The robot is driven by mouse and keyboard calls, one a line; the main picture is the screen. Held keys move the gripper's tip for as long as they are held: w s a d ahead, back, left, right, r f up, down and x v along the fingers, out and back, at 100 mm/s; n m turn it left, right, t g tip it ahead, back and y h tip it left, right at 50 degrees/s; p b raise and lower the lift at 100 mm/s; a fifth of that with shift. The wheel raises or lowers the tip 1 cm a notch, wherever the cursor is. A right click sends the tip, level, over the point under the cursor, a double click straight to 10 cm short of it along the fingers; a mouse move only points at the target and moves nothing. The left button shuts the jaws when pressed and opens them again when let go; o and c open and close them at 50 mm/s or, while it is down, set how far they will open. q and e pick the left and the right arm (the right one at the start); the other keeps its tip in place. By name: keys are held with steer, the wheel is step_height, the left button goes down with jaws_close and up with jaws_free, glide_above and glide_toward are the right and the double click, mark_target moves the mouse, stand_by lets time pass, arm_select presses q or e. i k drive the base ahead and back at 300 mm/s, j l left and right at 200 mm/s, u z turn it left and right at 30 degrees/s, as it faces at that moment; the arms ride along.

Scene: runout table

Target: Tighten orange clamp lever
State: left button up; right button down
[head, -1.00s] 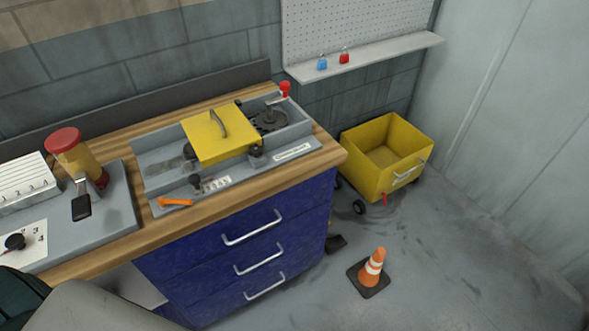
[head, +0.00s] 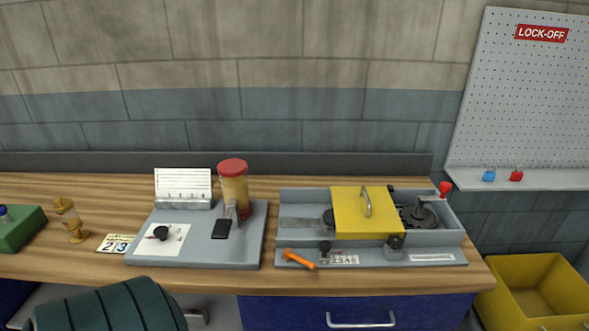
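The orange clamp lever (head: 299,259) lies at the front left corner of a grey machine base (head: 430,258) on the wooden bench. It points towards the lower right, beside a small black knob (head: 325,247) and a number label. A yellow cover (head: 364,213) with a metal handle sits over the middle of the machine. A red knob (head: 445,188) stands at its right end. Neither of my grippers is in the head view.
Left of the machine is a grey plate (head: 200,245) with a red-topped yellow cylinder (head: 234,187) and a black-ended lever. A brass fitting (head: 70,221) and green box (head: 22,227) stand further left. A yellow bin (head: 540,290) is at right. Bare wood (head: 380,280) runs along the front edge.

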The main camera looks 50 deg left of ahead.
mark_target(288, 255)
steer(key=u, duration=1.45)
